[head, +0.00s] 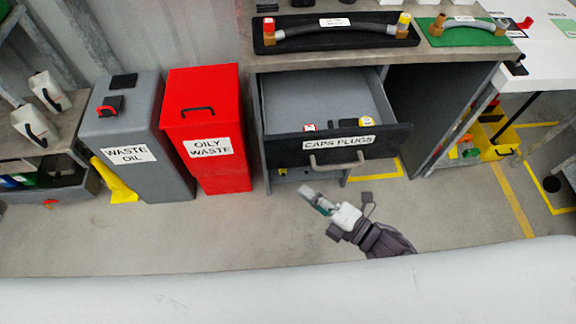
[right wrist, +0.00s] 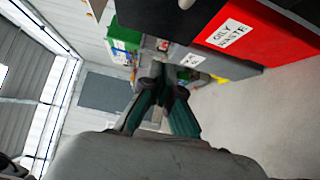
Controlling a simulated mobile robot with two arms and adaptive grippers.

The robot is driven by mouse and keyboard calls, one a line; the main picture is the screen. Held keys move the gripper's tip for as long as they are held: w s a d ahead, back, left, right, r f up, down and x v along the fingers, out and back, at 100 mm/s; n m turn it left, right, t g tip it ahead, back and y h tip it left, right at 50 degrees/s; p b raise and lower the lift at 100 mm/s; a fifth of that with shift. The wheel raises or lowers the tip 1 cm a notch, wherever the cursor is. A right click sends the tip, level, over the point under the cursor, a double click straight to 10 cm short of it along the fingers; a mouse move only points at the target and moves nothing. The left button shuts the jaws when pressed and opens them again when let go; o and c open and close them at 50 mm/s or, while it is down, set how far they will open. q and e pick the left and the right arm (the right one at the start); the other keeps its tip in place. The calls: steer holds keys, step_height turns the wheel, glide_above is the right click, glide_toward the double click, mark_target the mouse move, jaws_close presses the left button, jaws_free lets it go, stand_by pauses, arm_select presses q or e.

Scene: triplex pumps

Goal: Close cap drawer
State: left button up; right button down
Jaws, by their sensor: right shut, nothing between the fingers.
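The caps drawer (head: 281,149) is a dark-fronted drawer labelled "CAPS PLUGS" with a metal bar handle (head: 336,163). It is pulled out from under the workbench, and its grey inside shows. My right gripper (head: 311,195) is below and in front of the drawer, apart from the handle. Its fingers are shut and empty and point left. My left gripper is not in view.
A red oily waste bin (head: 204,117) and a grey waste oil bin (head: 138,123) stand left of the drawer. Hoses lie on a black tray (head: 266,47) and a green mat (head: 443,39) on the workbench (head: 252,66). Floor in front is clear.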

mark_target(277, 159)
steer(key=w+a, duration=0.1)
steer(key=w, duration=0.1)
steer(key=w+a, duration=0.1)
steer(key=w, duration=0.1)
steer(key=w+a, duration=0.1)
steer(key=w, duration=0.1)
steer(key=shift+w+a+p, duration=0.2)
steer(key=shift+a+p, duration=0.1)
steer(key=shift+a, duration=0.1)
steer(key=shift+w, duration=0.55)
